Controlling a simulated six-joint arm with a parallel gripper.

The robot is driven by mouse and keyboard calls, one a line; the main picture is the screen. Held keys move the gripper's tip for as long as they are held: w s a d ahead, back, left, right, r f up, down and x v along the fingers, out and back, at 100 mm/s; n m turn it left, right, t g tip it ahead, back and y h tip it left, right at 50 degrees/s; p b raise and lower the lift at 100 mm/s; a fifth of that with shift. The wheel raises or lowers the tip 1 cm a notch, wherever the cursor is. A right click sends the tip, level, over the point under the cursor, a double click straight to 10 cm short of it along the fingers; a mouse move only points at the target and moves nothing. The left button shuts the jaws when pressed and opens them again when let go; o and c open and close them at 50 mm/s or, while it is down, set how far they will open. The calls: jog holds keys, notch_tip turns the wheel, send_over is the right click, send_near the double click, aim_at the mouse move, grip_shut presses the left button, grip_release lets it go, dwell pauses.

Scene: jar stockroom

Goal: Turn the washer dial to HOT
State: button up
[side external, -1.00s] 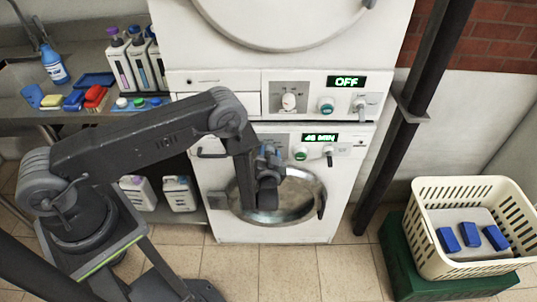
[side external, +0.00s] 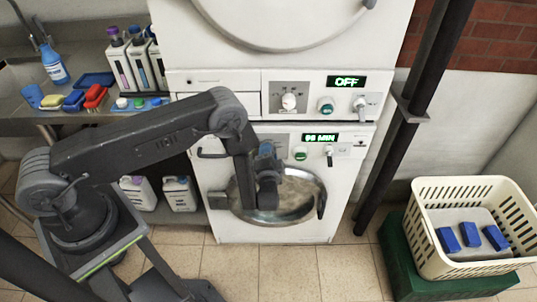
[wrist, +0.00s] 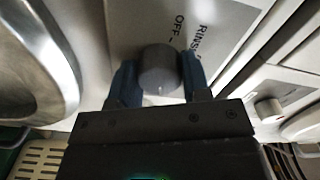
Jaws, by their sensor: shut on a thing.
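The lower machine, the washer (side external: 228,228), has a round glass door and a control panel with a lit green display (side external: 321,137) ending in "MIN". My gripper (side external: 266,152) is at the left part of this panel and hides the dial there in the side view. In the wrist view the round grey dial (wrist: 158,66) sits between my two blue fingers, which are shut on its sides. A small pale mark shows on the dial's edge toward my gripper's palm. Printed words "OFF" and "RINSE" show beside it; no HOT label is visible.
The upper machine has a white dial (side external: 289,102), a teal button (side external: 326,105) and a display reading OFF (side external: 345,82). The washer also has a green button (side external: 300,153). A cream basket (side external: 425,232) holds blue blocks at right. A dark post (side external: 408,130) stands nearby.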

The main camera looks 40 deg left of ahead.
jog(key=shift+m, duration=0.3)
jog(key=o, duration=0.9)
jog(key=v, duration=1.4)
